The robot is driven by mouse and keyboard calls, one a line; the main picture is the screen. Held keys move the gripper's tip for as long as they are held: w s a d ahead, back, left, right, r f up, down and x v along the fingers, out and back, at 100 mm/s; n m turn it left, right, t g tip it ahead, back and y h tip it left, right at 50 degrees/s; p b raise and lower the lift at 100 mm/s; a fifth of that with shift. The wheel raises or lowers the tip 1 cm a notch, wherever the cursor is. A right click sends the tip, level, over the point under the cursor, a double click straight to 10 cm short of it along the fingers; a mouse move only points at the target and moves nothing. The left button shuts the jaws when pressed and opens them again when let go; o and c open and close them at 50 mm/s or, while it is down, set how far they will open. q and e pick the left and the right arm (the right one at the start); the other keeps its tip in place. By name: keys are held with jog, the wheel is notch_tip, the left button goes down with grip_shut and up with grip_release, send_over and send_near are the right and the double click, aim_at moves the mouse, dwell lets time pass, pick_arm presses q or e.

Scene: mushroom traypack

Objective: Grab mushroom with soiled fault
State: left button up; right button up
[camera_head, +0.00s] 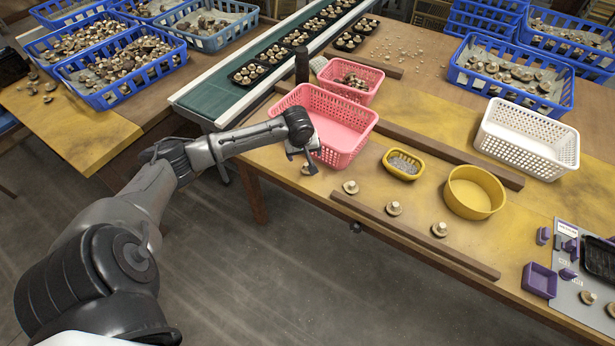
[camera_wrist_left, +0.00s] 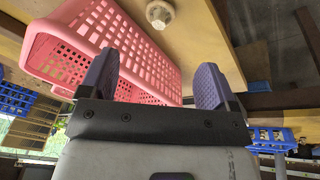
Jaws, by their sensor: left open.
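Several single mushrooms lie in a row along the table's front edge: one (camera_head: 306,169) is beside my gripper, then one (camera_head: 351,187), one (camera_head: 394,208) and one (camera_head: 439,229) to its right. I cannot tell which is soiled. My left gripper (camera_head: 311,168) is open and empty, just in front of the large pink basket (camera_head: 345,150). In the left wrist view, its two fingers (camera_wrist_left: 158,62) are apart, with the pink basket (camera_wrist_left: 150,62) behind them. One pale mushroom (camera_wrist_left: 160,13) lies beyond the fingertips, near the top edge. My right gripper is out of view.
A wooden strip (camera_head: 415,236) runs along the front edge. A yellow bowl (camera_head: 474,200), a small yellow basket (camera_head: 403,176) and a white basket (camera_head: 525,160) stand to the right. Purple boxes (camera_head: 539,280) are at far right. A conveyor (camera_head: 215,100) with punnets is behind.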

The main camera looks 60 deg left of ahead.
aim_at(306, 165)
pick_arm(q)
jog(key=b+x, duration=0.1)
jog(key=x, duration=0.5)
jog(key=a+b+x, duration=0.1)
jog(key=x, duration=0.1)
jog(key=shift+w+f+b, duration=0.25)
jog(key=shift+b, duration=0.05)
jog(key=b+x, duration=0.1)
jog(key=x, duration=0.1)
jog(key=b+x, duration=0.1)
jog(key=x, duration=0.1)
jog(key=shift+s+a+r, duration=0.1)
jog(key=shift+a, duration=0.2)
jog(key=shift+a+f, duration=0.15)
jog(key=shift+f, duration=0.5)
jog(key=shift+c, duration=0.4)
jog(key=c, duration=0.7)
